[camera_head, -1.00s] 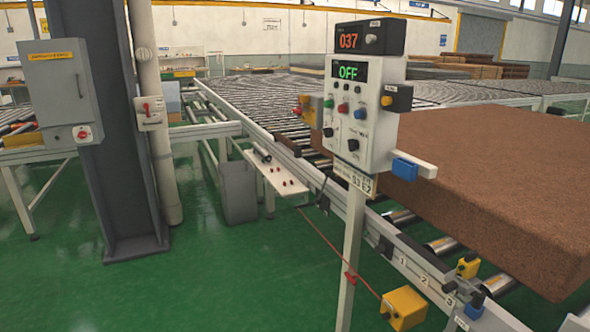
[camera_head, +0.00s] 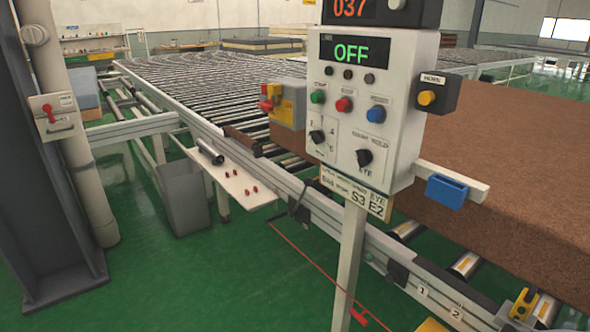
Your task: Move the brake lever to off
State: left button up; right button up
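A white control panel (camera_head: 400,110) stands on a post in front of the conveyor, with a green OFF display (camera_head: 350,50). It carries green, red and blue buttons and two black knobs. No part is legibly labelled as a brake lever. A yellow and grey box (camera_head: 287,103) with red knobs sits on the rail behind the panel. Neither gripper shows.
A large brown mattress block (camera_head: 500,170) lies on the roller conveyor (camera_head: 210,85) at right. A white shelf (camera_head: 232,180) and a grey bin (camera_head: 182,197) stand below the rail. A dark column (camera_head: 40,200) is at left.

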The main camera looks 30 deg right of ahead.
aim_at(308, 182)
jog(key=i+z, duration=0.15)
jog(key=i, duration=0.4)
jog(key=i+j+z, duration=0.15)
jog(key=i, duration=0.4)
jog(key=i+j+z, duration=0.15)
jog(key=i+z, duration=0.25)
jog(key=i+j+z, duration=0.25)
jog(key=z, duration=0.15)
